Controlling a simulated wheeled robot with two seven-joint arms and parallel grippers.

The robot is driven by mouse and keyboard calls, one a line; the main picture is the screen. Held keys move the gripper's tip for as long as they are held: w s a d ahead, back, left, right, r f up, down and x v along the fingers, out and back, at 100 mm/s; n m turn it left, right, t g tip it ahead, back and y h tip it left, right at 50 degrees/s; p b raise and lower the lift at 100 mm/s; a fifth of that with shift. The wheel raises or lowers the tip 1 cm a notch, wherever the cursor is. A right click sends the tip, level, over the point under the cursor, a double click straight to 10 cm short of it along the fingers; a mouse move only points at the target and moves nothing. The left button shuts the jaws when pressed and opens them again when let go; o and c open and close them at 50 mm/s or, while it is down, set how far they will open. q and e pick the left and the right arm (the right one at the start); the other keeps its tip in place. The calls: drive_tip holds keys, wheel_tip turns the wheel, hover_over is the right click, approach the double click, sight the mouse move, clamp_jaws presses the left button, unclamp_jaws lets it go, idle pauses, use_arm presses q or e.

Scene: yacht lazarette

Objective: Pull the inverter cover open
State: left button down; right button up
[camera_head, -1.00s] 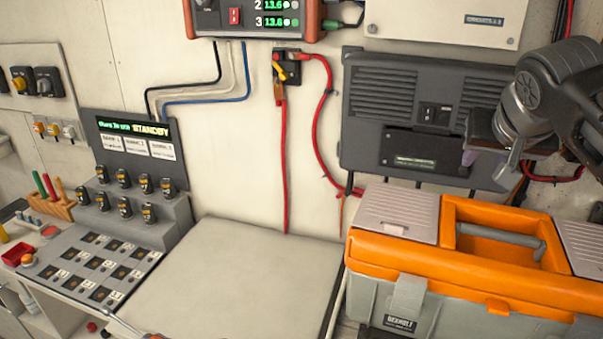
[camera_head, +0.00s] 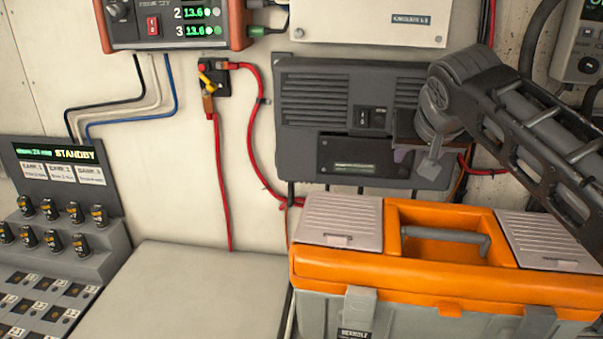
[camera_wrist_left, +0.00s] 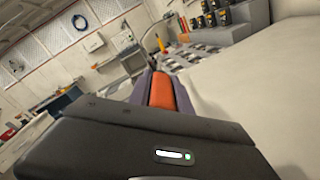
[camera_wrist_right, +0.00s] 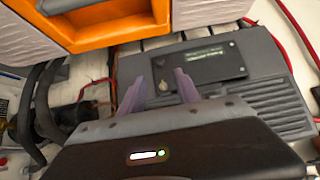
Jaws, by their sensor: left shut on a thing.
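The inverter (camera_head: 300,140) is a dark grey box with louvres on the back wall. Its cover, taken to be the black panel (camera_head: 350,158) low on its front, looks shut and also shows in the right wrist view (camera_wrist_right: 208,62). My right gripper (camera_head: 412,158) is at the panel's right end. In the right wrist view its purple fingers (camera_wrist_right: 160,88) are apart, with a small pale knob on the panel (camera_wrist_right: 163,88) showing between them; contact cannot be told. My left gripper (camera_wrist_left: 161,88) is shut on an orange handle (camera_wrist_left: 162,92), seen only in the left wrist view.
An orange and grey toolbox (camera_head: 440,278) stands just below and in front of the inverter. A red cable (camera_head: 252,130) runs down beside the inverter's left side. A bare pale top (camera_head: 190,300) lies left of the toolbox, with a switch console (camera_head: 60,220) further left.

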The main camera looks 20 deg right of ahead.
sight(404, 171)
drive_tip(key=b+x, duration=0.1)
drive_tip(key=x, duration=0.7)
drive_tip(key=shift+w+d+f, duration=0.1)
drive_tip(key=shift+w+f, duration=0.1)
drive_tip(key=shift+w, duration=0.05)
clamp_jaws()
idle(1.1)
